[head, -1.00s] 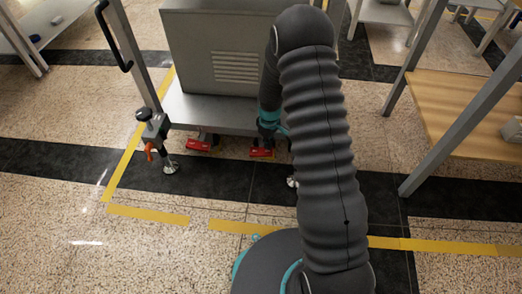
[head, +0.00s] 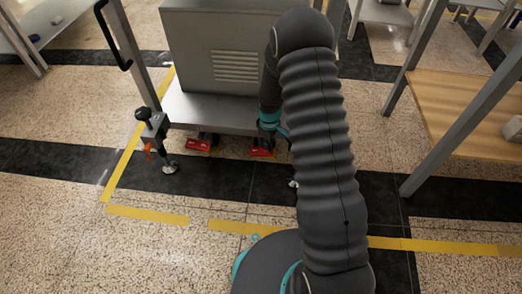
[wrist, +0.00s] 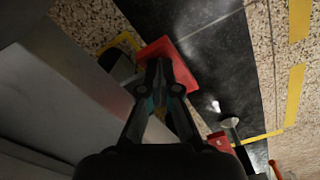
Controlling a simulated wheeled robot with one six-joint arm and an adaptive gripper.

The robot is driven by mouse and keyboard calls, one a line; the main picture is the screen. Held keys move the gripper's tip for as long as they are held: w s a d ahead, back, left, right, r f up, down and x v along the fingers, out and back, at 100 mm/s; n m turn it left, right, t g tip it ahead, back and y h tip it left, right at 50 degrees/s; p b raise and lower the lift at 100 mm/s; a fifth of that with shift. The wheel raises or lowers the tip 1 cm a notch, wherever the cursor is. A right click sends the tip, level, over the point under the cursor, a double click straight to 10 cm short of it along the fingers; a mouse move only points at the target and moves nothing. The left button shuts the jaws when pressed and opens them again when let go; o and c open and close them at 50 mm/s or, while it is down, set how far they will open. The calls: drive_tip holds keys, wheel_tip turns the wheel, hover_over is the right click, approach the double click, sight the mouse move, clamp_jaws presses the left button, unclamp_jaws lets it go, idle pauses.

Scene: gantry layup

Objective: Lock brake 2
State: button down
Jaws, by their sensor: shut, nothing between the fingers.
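Two red brake pedals sit low under the cart's lower shelf in the head view: a left one (head: 198,145) and a right one (head: 262,152). I see no numbers on them. In the wrist view a red pedal (wrist: 180,68) lies at my gripper (wrist: 157,63). The fingers are shut and empty, their tips overlapping the pedal in the picture; I cannot tell whether they touch it. The other red pedal (wrist: 220,141) shows lower right in the wrist view. In the head view my arm hides most of the gripper.
The cart's grey lower shelf (head: 215,113) is above the pedals, with a grey cabinet (head: 215,50) on it. A levelling foot (head: 169,167) with an orange lever stands at left. A wooden-topped table (head: 465,110) is at right. Floor in front, with yellow tape (head: 148,215), is clear.

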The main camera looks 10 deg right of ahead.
drive_tip(key=shift+f+b, duration=0.5)
drive_tip(key=shift+f, duration=0.3)
idle(0.4)
drive_tip(key=shift+r+p, duration=2.05)
drive_tip(key=shift+r, duration=1.55)
drive_tip(key=shift+s+m, duration=0.2)
drive_tip(key=shift+m, duration=0.2)
drive_tip(key=s+r+m+t+p, duration=0.1)
drive_tip(key=s+r+m+t, duration=0.1)
drive_tip(key=s+r, duration=0.8)
drive_tip(key=s+r+m+t+p, duration=0.1)
drive_tip(key=s+r+m+p, duration=0.1)
drive_tip(key=s+r, duration=0.8)
drive_tip(key=s+r+m+t+p, duration=0.2)
drive_tip(key=s+r, duration=0.8)
drive_tip(key=r, duration=1.2)
drive_tip(key=shift+r+m+t, duration=0.25)
drive_tip(key=shift+m+t, duration=0.05)
drive_tip(key=shift+m, duration=0.5)
